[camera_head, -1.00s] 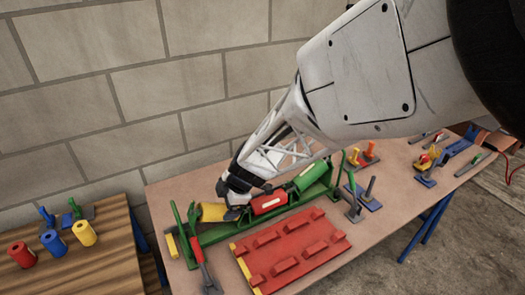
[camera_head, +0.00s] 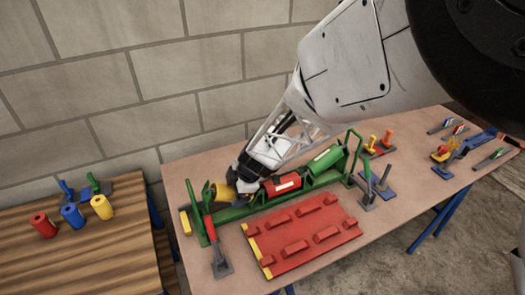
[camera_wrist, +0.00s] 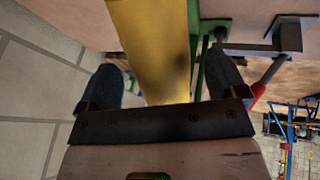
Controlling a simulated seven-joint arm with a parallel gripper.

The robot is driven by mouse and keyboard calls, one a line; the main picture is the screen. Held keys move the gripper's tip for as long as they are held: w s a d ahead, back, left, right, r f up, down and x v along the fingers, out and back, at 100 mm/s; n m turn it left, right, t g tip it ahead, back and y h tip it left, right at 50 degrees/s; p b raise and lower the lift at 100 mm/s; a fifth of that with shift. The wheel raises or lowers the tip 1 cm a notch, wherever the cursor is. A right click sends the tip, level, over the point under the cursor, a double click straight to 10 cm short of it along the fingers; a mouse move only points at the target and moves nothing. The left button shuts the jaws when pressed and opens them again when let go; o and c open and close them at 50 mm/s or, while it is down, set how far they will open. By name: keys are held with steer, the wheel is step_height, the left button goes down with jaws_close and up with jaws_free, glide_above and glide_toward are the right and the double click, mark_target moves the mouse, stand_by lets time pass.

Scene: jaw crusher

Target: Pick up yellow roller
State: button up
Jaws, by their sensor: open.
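The yellow roller (camera_head: 221,191) lies at the left end of the green frame (camera_head: 240,211) on the table, beside a red roller (camera_head: 284,184) and a green roller (camera_head: 325,160). My gripper (camera_head: 235,181) is down at the yellow roller and hides part of it. In the wrist view the yellow roller (camera_wrist: 150,45) runs between the two dark, spread fingers of my gripper (camera_wrist: 162,82). A gap shows on the left side; the right finger is closer to it. I cannot tell whether either finger touches it.
A red plate with raised blocks (camera_head: 303,234) lies in front of the frame. A red-handled tool (camera_head: 211,232) stands at the front left. Red, blue and yellow cylinders (camera_head: 102,207) stand on a wooden table at left. Small tools (camera_head: 377,183) stand to the right. A block wall is behind.

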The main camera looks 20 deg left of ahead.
steer(key=shift+x, duration=1.5)
steer(key=c, duration=1.3)
